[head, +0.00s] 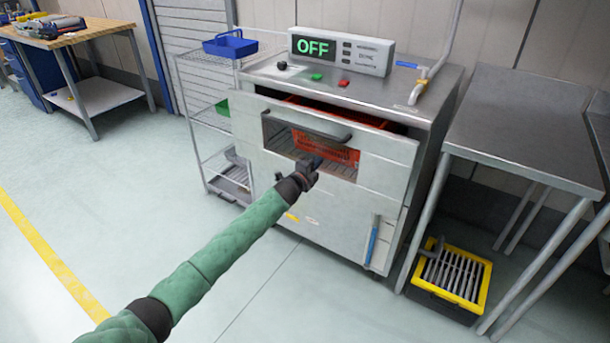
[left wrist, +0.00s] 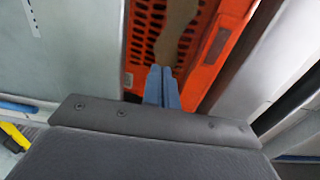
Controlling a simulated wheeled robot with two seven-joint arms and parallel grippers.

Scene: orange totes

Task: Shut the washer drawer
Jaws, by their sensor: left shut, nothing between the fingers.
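The washer (head: 335,225) is a grey metal cabinet in the middle of the head view. Its drawer (head: 386,159) is pulled partly out, with a dark gap behind the top of its front. The drawer front has a window and a dark bar handle (head: 309,128). An orange tote (head: 330,153) sits inside; it also shows in the left wrist view (left wrist: 210,60). My left gripper (head: 312,164) is in front of the window, below the handle. Its blue fingers (left wrist: 162,88) are shut together and empty; I cannot tell whether they touch the drawer. My right gripper is not in view.
A display panel (head: 341,50) reading OFF stands on the washer top. A wire rack (head: 195,105) with a blue bin (head: 230,44) stands at its left. A steel table (head: 530,125) stands at its right, with a yellow-rimmed crate (head: 480,277) beneath. The floor at left is clear.

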